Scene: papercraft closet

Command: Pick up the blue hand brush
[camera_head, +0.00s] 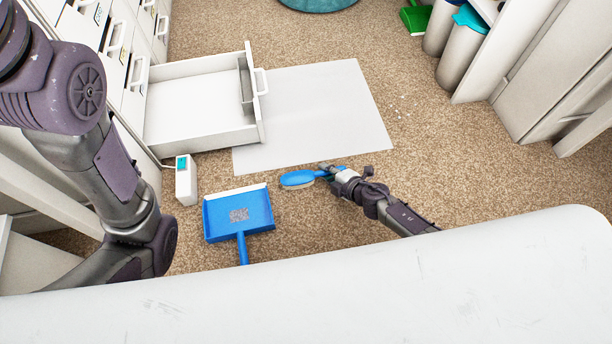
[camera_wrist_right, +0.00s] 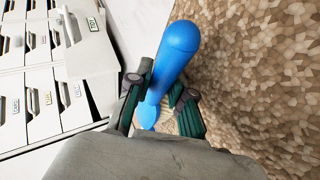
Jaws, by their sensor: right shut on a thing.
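The blue hand brush (camera_head: 298,179) is in the middle of the head view, with its bristle end to the left and pale bristles on its underside. My right gripper (camera_head: 330,171) is shut on it at the handle end. In the right wrist view the blue brush (camera_wrist_right: 175,55) runs between the two fingers of my right gripper (camera_wrist_right: 160,100). Whether the brush touches the floor I cannot tell. My left arm shows at the left of the head view, but its gripper is out of view.
A blue dustpan (camera_head: 238,212) with debris lies on the carpet left of the brush. A white box (camera_head: 186,180) stands near the open drawer (camera_head: 195,140). A pale flat sheet (camera_head: 320,110) lies beyond. Bins (camera_head: 461,52) stand at the right. Carpet right of the sheet is mostly clear.

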